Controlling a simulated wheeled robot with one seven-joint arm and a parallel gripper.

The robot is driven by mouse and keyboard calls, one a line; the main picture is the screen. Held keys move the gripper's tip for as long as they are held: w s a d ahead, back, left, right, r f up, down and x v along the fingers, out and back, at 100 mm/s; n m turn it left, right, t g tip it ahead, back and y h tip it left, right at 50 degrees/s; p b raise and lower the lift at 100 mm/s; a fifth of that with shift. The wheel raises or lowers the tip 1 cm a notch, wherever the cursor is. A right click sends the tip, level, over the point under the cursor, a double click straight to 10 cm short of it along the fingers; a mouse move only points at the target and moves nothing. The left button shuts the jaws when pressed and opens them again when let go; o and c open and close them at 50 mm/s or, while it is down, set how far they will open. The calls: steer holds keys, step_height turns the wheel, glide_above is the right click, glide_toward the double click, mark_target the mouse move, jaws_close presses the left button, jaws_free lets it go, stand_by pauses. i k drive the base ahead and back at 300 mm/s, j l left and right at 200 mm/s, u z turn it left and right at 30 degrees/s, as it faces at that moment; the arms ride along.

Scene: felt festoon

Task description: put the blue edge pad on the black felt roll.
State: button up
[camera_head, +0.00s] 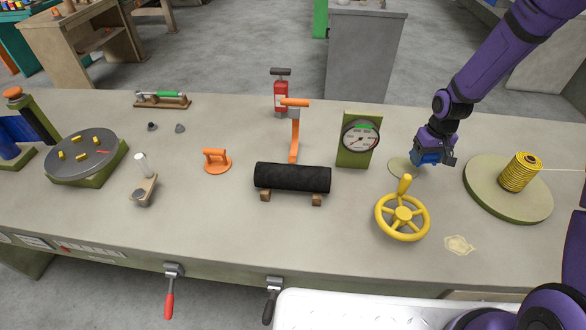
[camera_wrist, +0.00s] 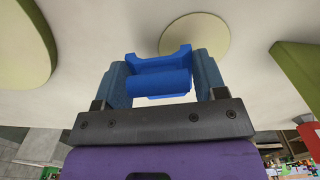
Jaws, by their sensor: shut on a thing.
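My gripper (camera_head: 436,157) is at the right of the bench, behind the yellow handwheel. It is shut on the blue edge pad (camera_wrist: 160,78), which sits between the two fingers in the wrist view. In the head view the blue pad (camera_head: 428,158) shows only partly under the gripper. It appears to be over or beside a flat round olive disc (camera_head: 401,167); I cannot tell how high it is. The black felt roll (camera_head: 292,178) lies crosswise on small wooden blocks at the middle of the bench, left of my gripper. Its top is bare.
A dial gauge on a green stand (camera_head: 355,150) stands between the roll and my gripper. The yellow handwheel (camera_head: 403,215) is in front of the gripper. A yellow spool (camera_head: 520,172) is on the right. An orange upright lever (camera_head: 294,130) rises behind the roll. Bare bench lies in front of the roll.

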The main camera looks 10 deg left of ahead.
mark_target(293, 170)
steer(key=k+l+u, duration=0.2)
steer(key=k+l, duration=0.2)
steer(key=k+l+u, duration=0.25)
steer(key=k, duration=0.35)
steer(key=k+j+u, duration=0.15)
steer(key=j+u, duration=0.1)
steer(key=j, duration=0.15)
steer(key=i+j, duration=0.2)
